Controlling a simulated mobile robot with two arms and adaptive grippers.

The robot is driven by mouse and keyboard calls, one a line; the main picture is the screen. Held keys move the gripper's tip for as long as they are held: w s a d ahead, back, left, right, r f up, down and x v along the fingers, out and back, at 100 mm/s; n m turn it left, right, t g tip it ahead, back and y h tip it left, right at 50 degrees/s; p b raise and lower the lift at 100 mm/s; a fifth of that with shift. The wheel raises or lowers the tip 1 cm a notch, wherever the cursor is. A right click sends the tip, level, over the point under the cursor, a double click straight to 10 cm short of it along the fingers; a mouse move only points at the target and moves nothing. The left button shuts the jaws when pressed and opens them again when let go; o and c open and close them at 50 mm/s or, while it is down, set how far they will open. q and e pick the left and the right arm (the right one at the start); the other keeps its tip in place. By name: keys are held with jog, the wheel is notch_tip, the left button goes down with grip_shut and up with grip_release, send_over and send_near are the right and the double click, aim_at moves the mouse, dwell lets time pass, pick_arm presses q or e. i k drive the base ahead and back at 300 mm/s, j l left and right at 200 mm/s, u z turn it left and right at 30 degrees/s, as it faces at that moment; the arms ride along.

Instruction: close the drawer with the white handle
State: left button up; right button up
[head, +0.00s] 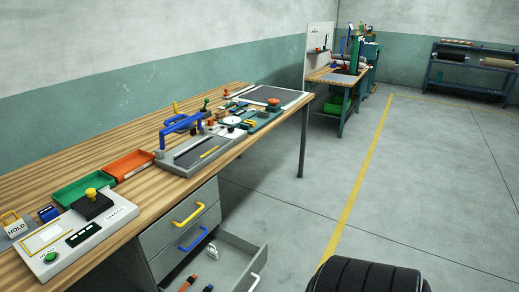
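The drawer with the white handle (254,283) is the lowest one in the grey cabinet under the workbench. The drawer (242,248) is pulled well out over the floor. An orange item (188,283) and a small white and orange item (212,251) lie inside it. The picture's lower edge cuts off part of the drawer. Above it, the drawer with the yellow handle (188,213) and the one with the blue handle (194,239) look shut. Neither of my grippers is in view.
The wooden workbench (140,175) carries a control box (75,236), green and orange trays and several tools. A bench leg (304,142) stands beyond the cabinet. A dark ribbed shape shows at the bottom right.

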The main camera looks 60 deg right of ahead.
aim_at(240, 261)
jog(key=z, duration=1.6)
